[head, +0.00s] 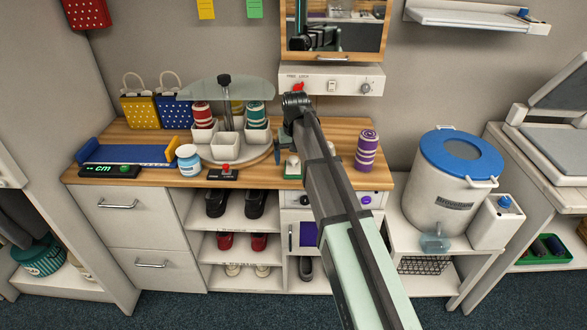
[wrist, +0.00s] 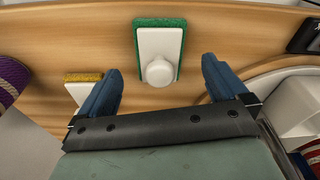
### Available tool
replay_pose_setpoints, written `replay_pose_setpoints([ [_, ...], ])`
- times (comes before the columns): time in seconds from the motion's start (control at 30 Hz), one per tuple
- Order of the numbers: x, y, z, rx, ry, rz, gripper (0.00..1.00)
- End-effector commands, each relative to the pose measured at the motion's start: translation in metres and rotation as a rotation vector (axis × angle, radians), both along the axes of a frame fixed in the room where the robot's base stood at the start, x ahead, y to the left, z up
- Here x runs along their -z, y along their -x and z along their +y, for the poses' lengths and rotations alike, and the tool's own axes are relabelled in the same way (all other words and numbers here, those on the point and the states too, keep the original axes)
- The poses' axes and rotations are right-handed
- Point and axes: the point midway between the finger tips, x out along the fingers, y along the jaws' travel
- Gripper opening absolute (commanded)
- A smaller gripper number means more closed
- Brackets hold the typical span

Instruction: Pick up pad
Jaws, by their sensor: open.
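A pad with a green face, white back and round white knob (wrist: 158,43) lies on the wooden counter in the wrist view, ahead of and between my fingers. It also shows in the head view (head: 292,167), just below my gripper. A second pad with a yellow edge (wrist: 84,77) lies to its left in the wrist view, partly hidden by my left finger. My gripper (wrist: 160,68) is open and empty, its two blue fingers apart above the counter. In the head view my arm hides part of the counter.
A purple striped roll (head: 367,150) stands right of my arm. A round turntable with white cups (head: 228,146) and a glass top stands to the left. A small box with a red button (head: 223,174) sits at the counter's front, beside a white jar (head: 188,160).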

Motion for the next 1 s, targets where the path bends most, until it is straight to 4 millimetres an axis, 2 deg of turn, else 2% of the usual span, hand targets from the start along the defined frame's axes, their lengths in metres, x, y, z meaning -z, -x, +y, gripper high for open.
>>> replay_pose_setpoints([
  [0.2, 0.028, -0.002, 0.0, 0.0, 0.0, 0.002, 1.0],
  [0.5, 0.034, -0.003, 0.0, 0.0, 0.0, 0.0, 1.0],
  [1.0, 0.034, -0.003, 0.0, 0.0, 0.0, 0.0, 0.53],
])
